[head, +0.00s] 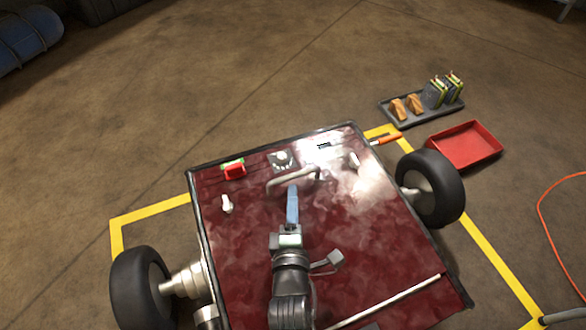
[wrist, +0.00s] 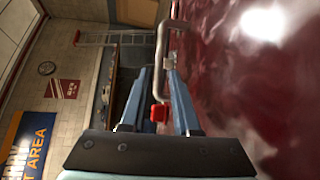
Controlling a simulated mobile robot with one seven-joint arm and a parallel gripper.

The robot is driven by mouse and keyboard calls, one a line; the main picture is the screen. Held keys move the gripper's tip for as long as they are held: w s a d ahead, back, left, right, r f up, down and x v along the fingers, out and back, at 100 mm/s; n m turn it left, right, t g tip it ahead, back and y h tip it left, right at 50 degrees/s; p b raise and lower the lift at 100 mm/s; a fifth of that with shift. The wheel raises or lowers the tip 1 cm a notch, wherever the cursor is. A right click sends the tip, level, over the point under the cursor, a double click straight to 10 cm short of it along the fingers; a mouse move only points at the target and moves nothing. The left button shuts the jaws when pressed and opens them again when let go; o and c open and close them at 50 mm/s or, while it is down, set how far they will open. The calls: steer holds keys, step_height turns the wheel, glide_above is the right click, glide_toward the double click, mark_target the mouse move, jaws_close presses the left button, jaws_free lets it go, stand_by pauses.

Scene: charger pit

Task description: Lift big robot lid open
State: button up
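The big robot's lid (head: 260,235) is a dark red, glossy flat panel with a dark rim, lying level on the wheeled body. A pale metal bar handle (head: 282,180) stands near its far edge. My gripper (head: 292,188) reaches over the lid with its blue fingertips at the handle. In the wrist view the two blue fingers (wrist: 158,72) are apart, and the handle (wrist: 161,45) shows between and beyond their tips. I cannot tell whether they touch it. The lid's red surface (wrist: 225,80) fills the right of that view.
The lid carries a red switch (head: 234,170), a dial (head: 282,160) and white latches (head: 227,204). Black wheels (head: 430,188) flank the body. A red tray (head: 465,146) and a dark tray (head: 424,118) with parts lie at right.

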steer(key=w+b, duration=0.1)
steer(key=w, duration=0.2)
steer(key=w+f+b, duration=0.1)
steer(key=w+b, duration=0.1)
steer(key=w, duration=0.1)
steer(key=w+b, duration=0.2)
steer(key=w, duration=0.1)
steer(key=shift+f, duration=0.35)
steer(key=shift+w+d+r+b, duration=0.1)
steer(key=shift+w+b, duration=0.3)
steer(key=shift+w, duration=0.2)
steer(key=shift+c, duration=0.3)
jaws_close()
